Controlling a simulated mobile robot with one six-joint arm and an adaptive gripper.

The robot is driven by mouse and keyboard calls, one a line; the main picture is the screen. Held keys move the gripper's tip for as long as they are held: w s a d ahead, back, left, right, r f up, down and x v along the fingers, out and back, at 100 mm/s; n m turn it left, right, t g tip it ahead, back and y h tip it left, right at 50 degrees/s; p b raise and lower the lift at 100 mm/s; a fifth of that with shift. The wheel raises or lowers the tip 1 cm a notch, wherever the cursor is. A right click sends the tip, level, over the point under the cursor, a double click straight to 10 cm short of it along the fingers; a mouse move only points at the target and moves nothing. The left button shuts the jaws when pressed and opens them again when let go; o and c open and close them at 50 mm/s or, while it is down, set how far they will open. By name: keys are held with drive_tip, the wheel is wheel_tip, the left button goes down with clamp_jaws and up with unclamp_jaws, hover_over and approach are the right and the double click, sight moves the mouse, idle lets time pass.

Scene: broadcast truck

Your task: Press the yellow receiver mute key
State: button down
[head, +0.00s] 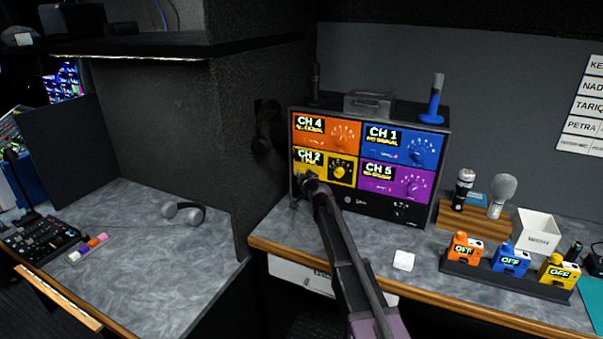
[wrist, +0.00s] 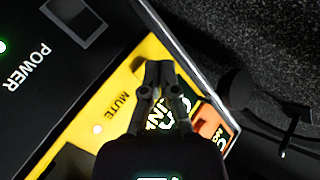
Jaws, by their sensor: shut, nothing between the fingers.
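The yellow CH 2 receiver (head: 327,161) is the lower left panel of the rack's four coloured panels. Its yellow face (wrist: 105,72) fills the middle of the wrist view, with the word MUTE printed beside my fingers. My gripper (head: 308,179) is shut and empty, with its tips at the lower left of the yellow panel. In the wrist view the closed fingertips (wrist: 158,68) are over the yellow face near its edge. The mute key is mostly or wholly hidden behind the fingers. I cannot tell whether the tips touch it.
The orange CH 4 (head: 345,141), blue CH 1 (head: 382,149) and purple CH 5 (head: 378,184) panels adjoin it. A dark headset (head: 266,126) hangs on the wall left of the rack. A white block (head: 403,260) and a transmitter stand (head: 480,274) are on the counter to the right.

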drive_tip(key=shift+w, duration=0.15)
drive_tip(key=shift+w+d, duration=0.15)
drive_tip(key=shift+w, duration=0.2)
idle(0.9)
drive_tip(key=shift+s, duration=0.55)
idle(0.4)
drive_tip(key=s+a, duration=0.2)
drive_tip(key=s, duration=0.3)
drive_tip(key=shift+s+a, duration=0.15)
drive_tip(key=shift+s, duration=0.15)
